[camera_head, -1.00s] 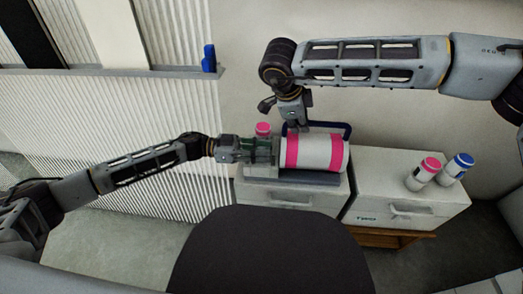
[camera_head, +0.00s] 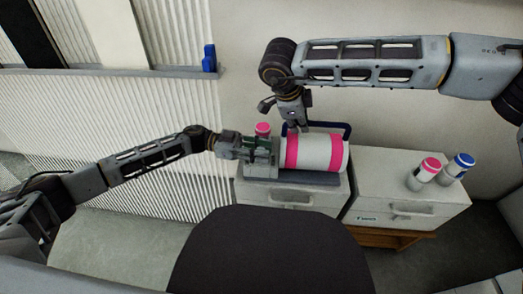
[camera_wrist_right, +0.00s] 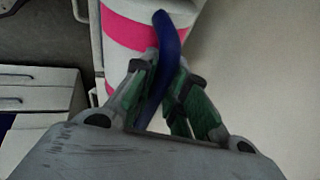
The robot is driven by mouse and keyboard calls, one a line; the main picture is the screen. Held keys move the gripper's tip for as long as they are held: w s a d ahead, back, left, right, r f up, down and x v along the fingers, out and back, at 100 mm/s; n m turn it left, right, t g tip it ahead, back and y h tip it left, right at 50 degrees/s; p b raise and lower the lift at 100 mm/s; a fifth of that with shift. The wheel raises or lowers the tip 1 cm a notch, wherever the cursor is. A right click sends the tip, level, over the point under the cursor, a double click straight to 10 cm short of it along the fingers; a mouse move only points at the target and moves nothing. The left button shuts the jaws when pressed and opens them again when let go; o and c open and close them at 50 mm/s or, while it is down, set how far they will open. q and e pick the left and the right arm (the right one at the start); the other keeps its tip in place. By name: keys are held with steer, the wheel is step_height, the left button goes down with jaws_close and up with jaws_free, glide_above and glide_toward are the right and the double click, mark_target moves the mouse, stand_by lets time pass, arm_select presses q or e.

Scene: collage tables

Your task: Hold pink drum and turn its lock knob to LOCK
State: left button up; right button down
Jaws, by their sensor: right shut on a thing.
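The drum (camera_head: 318,153), white with pink bands, lies on its side on a dark grey base on the left white cabinet. It also shows in the right wrist view (camera_wrist_right: 128,34). A blue bar (camera_head: 346,131) runs along its far side. My right gripper (camera_head: 297,127) is over the drum's back edge, and in the right wrist view its fingers are shut on the blue bar (camera_wrist_right: 166,50). My left gripper (camera_head: 268,152) is at the drum's left end, fingers pointing right. The lock knob is hidden there, and I cannot tell whether the fingers grip it.
A small pink-topped bottle (camera_head: 263,130) stands behind my left gripper. A pink-capped bottle (camera_head: 425,171) and a blue-capped bottle (camera_head: 459,166) stand on the right white cabinet (camera_head: 375,185). A dark rounded surface (camera_head: 270,250) fills the front. A corrugated wall is at the left.

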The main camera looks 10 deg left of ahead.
arm_select(q)
steer(key=o, duration=0.3)
steer(key=shift+a, duration=0.15)
steer(key=a, duration=0.7)
steer(key=shift+w+a, duration=0.15)
steer(key=shift+w, duration=0.3)
steer(key=shift+s, duration=0.15)
steer(key=s+a+n+t+y, duration=0.2)
steer(key=s+n+t, duration=0.4)
steer(key=t, duration=0.4)
steer(key=shift+s+a+n+t, duration=0.25)
steer(key=shift+a+n+t, duration=0.05)
steer(key=shift+a+n, duration=0.2)
steer(key=shift+w+d+r, duration=0.1)
stand_by(0.6)
